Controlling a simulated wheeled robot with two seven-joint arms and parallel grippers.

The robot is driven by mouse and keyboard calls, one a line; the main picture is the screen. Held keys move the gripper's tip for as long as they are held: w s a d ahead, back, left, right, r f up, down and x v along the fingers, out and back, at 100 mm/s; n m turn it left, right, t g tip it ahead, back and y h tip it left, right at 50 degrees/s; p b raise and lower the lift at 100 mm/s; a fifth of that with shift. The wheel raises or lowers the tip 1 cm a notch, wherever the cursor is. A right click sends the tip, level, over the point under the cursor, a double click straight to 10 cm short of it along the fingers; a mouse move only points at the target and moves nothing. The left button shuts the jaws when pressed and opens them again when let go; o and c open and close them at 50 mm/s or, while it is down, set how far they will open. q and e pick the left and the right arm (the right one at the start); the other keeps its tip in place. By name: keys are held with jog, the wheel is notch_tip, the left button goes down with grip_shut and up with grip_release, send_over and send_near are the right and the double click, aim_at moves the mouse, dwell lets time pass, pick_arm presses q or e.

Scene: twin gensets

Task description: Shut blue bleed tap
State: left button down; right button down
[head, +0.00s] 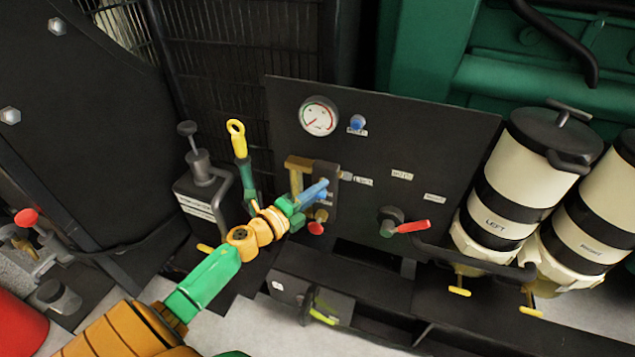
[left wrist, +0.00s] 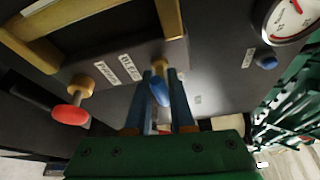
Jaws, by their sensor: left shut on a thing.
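The blue bleed tap (left wrist: 160,92) is a small blue lever on a brass stem, below a label on the dark panel. In the left wrist view it sits between the two blue fingers of my left gripper (left wrist: 162,75), which is shut on it. In the head view my left gripper (head: 318,191) reaches the brass-coloured fittings on the panel. There the blue fingers and the blue tap blend together, so the lever's exact angle is hard to tell. My right gripper is not in view.
A red knob (head: 316,228) sits just below the gripper. The panel (head: 440,120) also carries a gauge (head: 319,116), a blue button (head: 357,122) and a red lever (head: 412,226).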

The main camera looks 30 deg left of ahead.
pick_arm(q)
jog(key=shift+s+f+m+g+p, duration=0.1)
jog(key=shift+f+m+g+p, duration=0.15)
jog(key=shift+m+p, duration=0.4)
jog(key=shift+s+f+m+g+p, duration=0.1)
jog(key=shift+m+g+p, duration=0.25)
jog(key=shift+m+p, duration=0.25)
jog(key=c, duration=0.8)
grip_release()
jog(key=shift+o, duration=0.3)
jog(key=shift+w, duration=0.3)
jog(key=d+v, duration=0.1)
jog(key=v, duration=0.6)
jog(key=shift+a, duration=0.35)
jog(key=shift+s, duration=0.1)
